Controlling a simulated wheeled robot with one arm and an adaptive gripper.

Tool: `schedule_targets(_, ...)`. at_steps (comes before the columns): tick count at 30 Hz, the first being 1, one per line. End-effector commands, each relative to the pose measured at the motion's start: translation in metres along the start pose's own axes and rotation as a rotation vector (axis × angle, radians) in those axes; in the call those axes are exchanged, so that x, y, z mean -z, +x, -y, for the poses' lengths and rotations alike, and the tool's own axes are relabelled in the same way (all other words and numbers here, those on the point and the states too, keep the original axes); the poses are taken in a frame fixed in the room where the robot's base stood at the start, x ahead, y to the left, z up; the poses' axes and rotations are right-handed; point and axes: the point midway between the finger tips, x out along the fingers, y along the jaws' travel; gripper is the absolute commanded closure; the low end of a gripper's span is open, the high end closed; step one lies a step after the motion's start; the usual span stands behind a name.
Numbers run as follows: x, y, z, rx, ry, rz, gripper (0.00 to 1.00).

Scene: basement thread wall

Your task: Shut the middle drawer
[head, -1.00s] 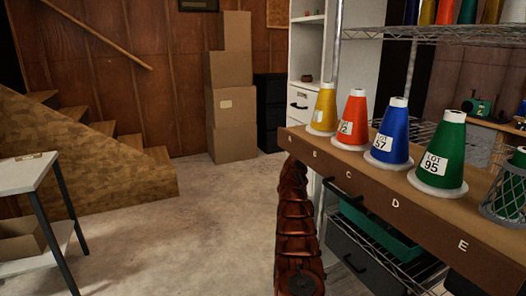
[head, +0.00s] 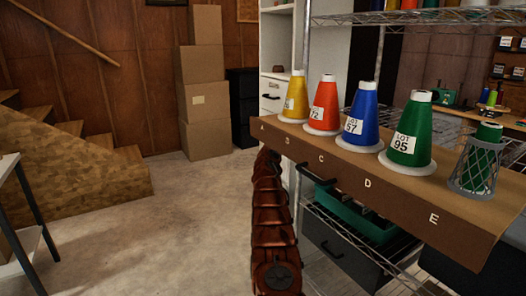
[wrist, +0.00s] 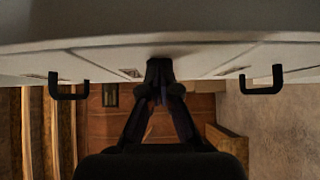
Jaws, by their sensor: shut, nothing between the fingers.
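In the wrist view, white drawer fronts run across the top, with one black handle (wrist: 68,91) at left and another (wrist: 262,82) at right. The front between them, the middle drawer (wrist: 112,58), has its handle out of sight, apparently behind my fingers. My gripper (wrist: 158,68) is shut and empty, its tips at or very near this front; I cannot tell whether they touch. How far the drawer stands out cannot be told. In the head view, a white cabinet (head: 271,105) with a black handle is partly hidden by the shelf of cones.
A brown shelf board (head: 345,172) lettered A to E carries several thread cones, including a green one (head: 408,135). A wire rack with a grey bin (head: 345,255) stands below. Cardboard boxes (head: 208,105) and stairs (head: 70,165) are behind.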

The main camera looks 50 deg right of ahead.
Motion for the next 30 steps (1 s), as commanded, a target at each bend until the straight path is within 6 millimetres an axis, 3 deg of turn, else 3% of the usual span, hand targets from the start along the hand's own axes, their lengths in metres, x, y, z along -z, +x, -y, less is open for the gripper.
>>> schedule_targets(19,0.02,-0.025,0.004,-0.001,0.001,-0.003,1.0)
schedule_targets(30,0.019,-0.043,0.004,0.0,-0.004,0.0,1.0)
